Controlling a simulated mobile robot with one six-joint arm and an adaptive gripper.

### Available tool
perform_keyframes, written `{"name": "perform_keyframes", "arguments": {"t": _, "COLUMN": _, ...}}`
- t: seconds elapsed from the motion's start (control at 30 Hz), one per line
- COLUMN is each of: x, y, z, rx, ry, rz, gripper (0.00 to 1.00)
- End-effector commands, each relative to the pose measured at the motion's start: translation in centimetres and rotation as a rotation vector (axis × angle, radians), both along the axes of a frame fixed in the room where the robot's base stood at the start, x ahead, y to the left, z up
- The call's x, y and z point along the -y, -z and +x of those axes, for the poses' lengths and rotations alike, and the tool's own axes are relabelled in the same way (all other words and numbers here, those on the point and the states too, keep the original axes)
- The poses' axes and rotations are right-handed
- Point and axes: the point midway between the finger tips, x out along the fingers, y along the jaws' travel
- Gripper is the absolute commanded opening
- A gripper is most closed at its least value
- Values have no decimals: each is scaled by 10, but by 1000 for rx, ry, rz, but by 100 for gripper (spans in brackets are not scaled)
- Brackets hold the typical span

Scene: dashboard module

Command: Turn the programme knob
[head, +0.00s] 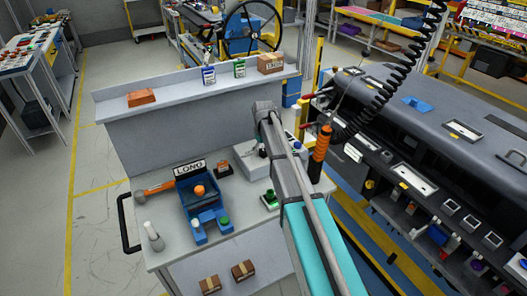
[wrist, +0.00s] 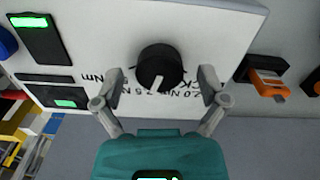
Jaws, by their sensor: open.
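The programme knob (wrist: 160,62) is round and black with a white pointer mark, on a pale panel (wrist: 215,25) in the wrist view. The pointer is toward the bottom of the picture, slightly left. Upside-down torque lettering with "Nm" is printed beside the knob, partly covered by my fingers. My gripper (wrist: 161,80) is open, one finger on each side of the knob, with a visible gap on both sides. Whether the fingers are level with the knob in depth is unclear. In the head view my arm hides the gripper, and I cannot make out the knob.
Two dark units with green displays (wrist: 40,35) lie left of the knob, and an orange-and-black item (wrist: 268,82) lies right. A dark dashboard (head: 450,105) stands right.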

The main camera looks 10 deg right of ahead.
Motion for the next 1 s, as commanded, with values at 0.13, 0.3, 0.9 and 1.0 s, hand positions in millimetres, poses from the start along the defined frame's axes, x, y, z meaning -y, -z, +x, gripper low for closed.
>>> {"name": "perform_keyframes", "arguments": {"t": 0.13, "x": 0, "y": 0, "z": 0, "rx": 0, "ry": 0, "rz": 0, "gripper": 74}}
{"name": "perform_keyframes", "arguments": {"t": 0.3, "x": 0, "y": 0, "z": 0, "rx": 0, "ry": 0, "rz": 0, "gripper": 42}}
{"name": "perform_keyframes", "arguments": {"t": 0.9, "x": 0, "y": 0, "z": -1, "rx": -1, "ry": 95, "rz": 0, "gripper": 10}}
{"name": "perform_keyframes", "arguments": {"t": 1.0, "x": 0, "y": 0, "z": -1, "rx": -2, "ry": 96, "rz": 1, "gripper": 10}}
